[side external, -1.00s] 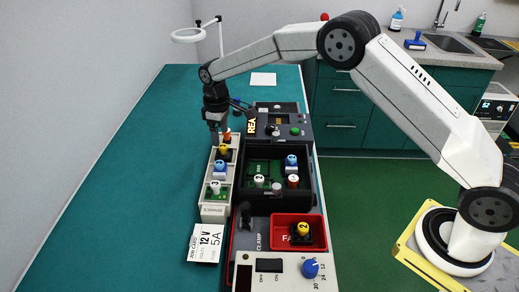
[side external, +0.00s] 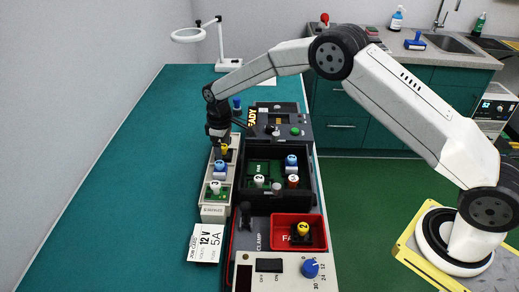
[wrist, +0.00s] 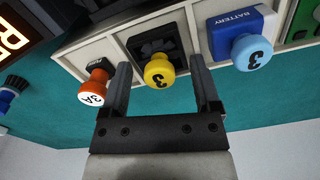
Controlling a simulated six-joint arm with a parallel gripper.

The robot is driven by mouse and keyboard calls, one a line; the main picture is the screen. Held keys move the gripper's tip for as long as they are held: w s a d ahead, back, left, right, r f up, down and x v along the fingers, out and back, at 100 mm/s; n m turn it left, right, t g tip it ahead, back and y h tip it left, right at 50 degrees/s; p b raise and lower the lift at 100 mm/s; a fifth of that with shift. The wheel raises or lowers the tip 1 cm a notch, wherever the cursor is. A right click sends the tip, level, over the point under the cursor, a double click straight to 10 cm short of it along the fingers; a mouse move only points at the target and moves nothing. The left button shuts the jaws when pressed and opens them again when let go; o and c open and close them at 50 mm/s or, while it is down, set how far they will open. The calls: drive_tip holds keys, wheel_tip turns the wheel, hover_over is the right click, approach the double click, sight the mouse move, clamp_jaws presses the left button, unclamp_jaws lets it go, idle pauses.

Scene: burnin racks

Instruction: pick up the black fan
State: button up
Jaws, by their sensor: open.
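A black fan with a yellow knob marked 3 sits in a compartment of the pale rack; in the wrist view its black body (wrist: 150,42) shows behind the knob (wrist: 159,71). In the side view the yellow knob (side external: 224,149) shows just below my gripper (side external: 219,138). My gripper (wrist: 160,62) is open, one finger on each side of the yellow knob; contact cannot be told. Another black piece with a yellow knob marked 2 (side external: 302,228) lies in the red tray (side external: 277,232).
In the rack (side external: 214,209), an orange-knobbed piece (wrist: 92,92) and a blue-knobbed battery (wrist: 248,55) flank the fan closely. A black tray (side external: 306,152) with several parts stands to the right. A job card (side external: 206,243) lies in front. The green mat at left is clear.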

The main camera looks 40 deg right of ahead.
clamp_jaws()
drive_tip(key=shift+r, duration=0.1)
drive_tip(key=shift+r, duration=1.4)
drive_tip(key=s+d+r, duration=0.1)
drive_tip(key=s+r, duration=0.9)
drive_tip(key=s, duration=0.3)
drive_tip(key=shift+s+d, duration=0.35)
drive_tip(key=shift+s, duration=0.05)
